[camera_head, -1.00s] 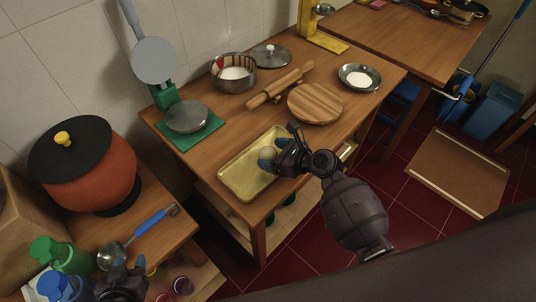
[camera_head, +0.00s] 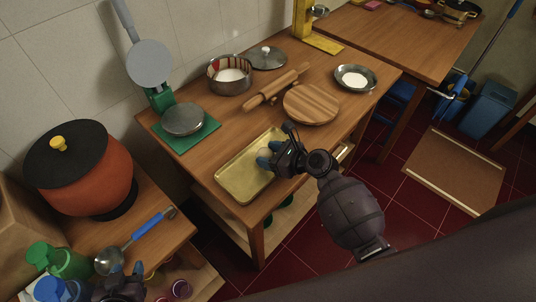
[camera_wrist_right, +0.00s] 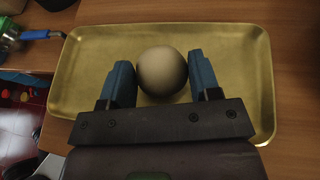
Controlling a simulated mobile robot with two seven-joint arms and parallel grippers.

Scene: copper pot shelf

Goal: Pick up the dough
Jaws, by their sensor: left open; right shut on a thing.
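The dough is a pale, smooth ball (camera_wrist_right: 162,70) between the two blue fingers of my right gripper (camera_wrist_right: 161,80) in the right wrist view. In the head view the dough (camera_head: 264,152) is partly hidden by my right gripper (camera_head: 268,159), which is shut on it over the gold tray (camera_head: 235,186). Whether the dough touches the tray floor, I cannot tell. The tray also shows behind the ball in the right wrist view (camera_wrist_right: 235,50). My left gripper (camera_head: 127,273) is open at the bottom left, near the ladle, away from the dough.
On the table behind the tray are a rolling pin (camera_head: 270,88), a round wooden board (camera_head: 312,104), a pot (camera_head: 230,82), a plate of white powder (camera_head: 356,78) and a green tortilla press (camera_head: 185,122).

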